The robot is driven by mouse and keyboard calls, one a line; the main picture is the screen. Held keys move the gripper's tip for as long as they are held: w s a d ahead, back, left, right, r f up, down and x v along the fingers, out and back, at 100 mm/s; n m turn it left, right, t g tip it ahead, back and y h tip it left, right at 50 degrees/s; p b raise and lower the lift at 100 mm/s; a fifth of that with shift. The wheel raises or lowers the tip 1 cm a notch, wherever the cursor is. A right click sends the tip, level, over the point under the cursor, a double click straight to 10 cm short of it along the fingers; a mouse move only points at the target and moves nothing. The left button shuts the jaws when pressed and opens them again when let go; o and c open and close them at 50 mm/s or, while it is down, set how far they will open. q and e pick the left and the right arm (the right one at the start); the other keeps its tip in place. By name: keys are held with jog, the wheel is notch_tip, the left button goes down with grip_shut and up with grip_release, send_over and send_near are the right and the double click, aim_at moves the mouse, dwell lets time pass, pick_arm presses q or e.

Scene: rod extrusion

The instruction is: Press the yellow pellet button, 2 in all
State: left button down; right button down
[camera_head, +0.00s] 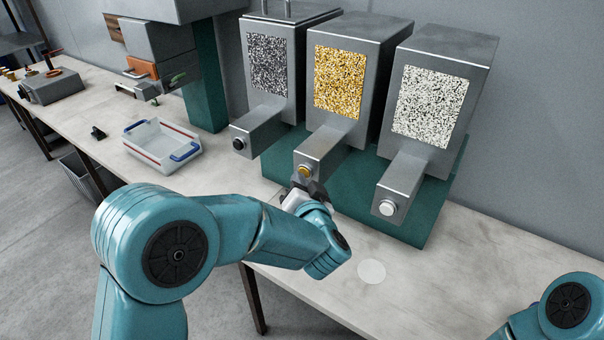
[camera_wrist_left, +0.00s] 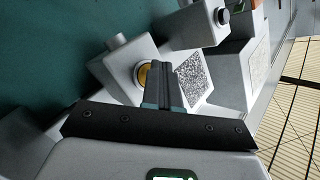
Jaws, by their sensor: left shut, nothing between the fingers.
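The yellow pellet button (camera_head: 304,171) is on the front of the middle dispenser's spout, below a window of yellow pellets (camera_head: 342,81). My left gripper (camera_head: 302,186) is shut and empty, with its fingertips right at the yellow button. In the left wrist view the shut fingers (camera_wrist_left: 165,82) overlap the yellow button (camera_wrist_left: 143,76) and hide part of it. I cannot tell whether they touch it or press it in. Only part of my right arm shows at the lower right; its gripper is out of view.
The left dispenser has a black button (camera_head: 239,143) and the right one a white button (camera_head: 387,208). A white tray (camera_head: 160,142) with blue handles stands left on the table. A pale round disc (camera_head: 371,271) lies in front. The table's right part is clear.

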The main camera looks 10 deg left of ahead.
pick_arm(q)
jog(key=shift+s+a, duration=0.3)
jog(key=shift+s, duration=0.55)
jog(key=s, duration=0.1)
jog(key=s+a, duration=0.1)
jog(key=s, duration=0.2)
jog(key=shift+s+a+b, duration=0.35)
dwell(0.4)
